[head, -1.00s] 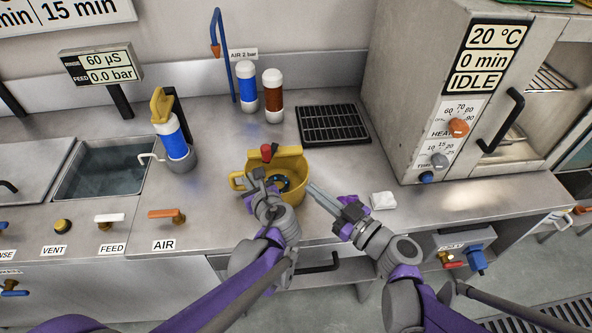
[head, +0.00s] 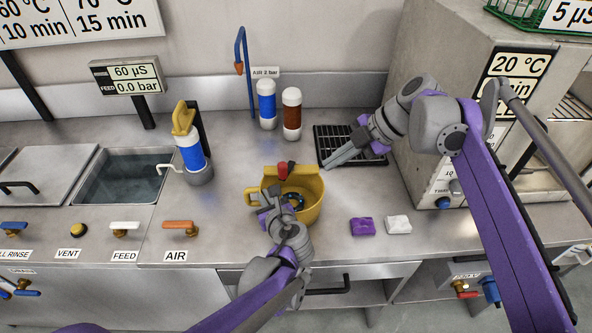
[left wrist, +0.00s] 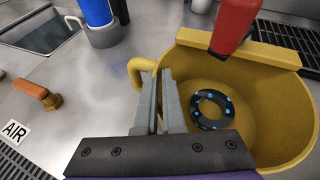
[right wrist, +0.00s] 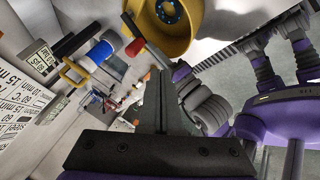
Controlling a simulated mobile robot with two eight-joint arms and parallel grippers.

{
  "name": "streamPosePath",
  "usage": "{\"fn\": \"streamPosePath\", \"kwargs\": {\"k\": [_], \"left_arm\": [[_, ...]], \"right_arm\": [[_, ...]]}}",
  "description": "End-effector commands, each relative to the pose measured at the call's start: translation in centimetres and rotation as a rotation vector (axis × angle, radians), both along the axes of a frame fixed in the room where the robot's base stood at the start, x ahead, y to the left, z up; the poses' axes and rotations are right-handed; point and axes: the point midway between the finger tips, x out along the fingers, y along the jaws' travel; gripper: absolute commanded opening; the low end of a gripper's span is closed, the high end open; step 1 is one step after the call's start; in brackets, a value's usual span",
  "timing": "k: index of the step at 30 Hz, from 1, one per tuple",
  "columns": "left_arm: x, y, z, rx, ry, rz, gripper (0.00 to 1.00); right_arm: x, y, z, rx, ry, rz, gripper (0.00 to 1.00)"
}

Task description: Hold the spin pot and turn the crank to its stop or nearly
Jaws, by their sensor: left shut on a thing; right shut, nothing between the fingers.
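The yellow spin pot (head: 314,192) stands on the steel bench, with a black ring with blue dots (left wrist: 212,109) inside it. A red crank knob (head: 282,170) shows at the pot's back rim. It is also large in the left wrist view (left wrist: 232,25). My left gripper (head: 266,200) is shut on the pot at its left side, by the side handle (left wrist: 141,72); the exact grip is partly hidden by the fingers. My right gripper (head: 330,164) is shut and empty over the black grate, behind and right of the pot, apart from the crank.
The black grate (head: 327,134) lies behind the pot. Blue (head: 267,108) and brown (head: 291,118) bottles stand at the back. Purple (head: 362,227) and white (head: 398,224) cloths lie to the right. A sink (head: 125,177) and valve levers are left; an oven (head: 432,90) stands right.

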Motion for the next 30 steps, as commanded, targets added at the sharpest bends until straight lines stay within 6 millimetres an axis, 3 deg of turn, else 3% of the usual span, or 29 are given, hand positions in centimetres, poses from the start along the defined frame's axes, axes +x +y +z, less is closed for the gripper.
{"fn": "streamPosePath", "kwargs": {"k": [7, 20, 24, 30], "left_arm": [[0.0, 0.0, -0.1, -0.001, 0.001, 0.000, 0.00], [0.0, 0.0, -0.1, -0.001, 0.001, 0.000, 0.00], [0.0, 0.0, -0.1, -0.001, 0.001, 0.000, 0.00], [0.0, 0.0, -0.1, -0.001, 0.001, 0.000, 0.00]], "right_arm": [[-0.1, 0.7, -0.8, -0.028, 0.006, 0.029, 0.00], [1.1, 6.0, -7.8, -0.025, 0.004, 0.025, 0.00], [3.0, 7.2, -7.4, -0.026, 0.005, 0.026, 0.00], [4.1, 8.1, -7.3, -0.026, 0.004, 0.024, 0.00]]}}
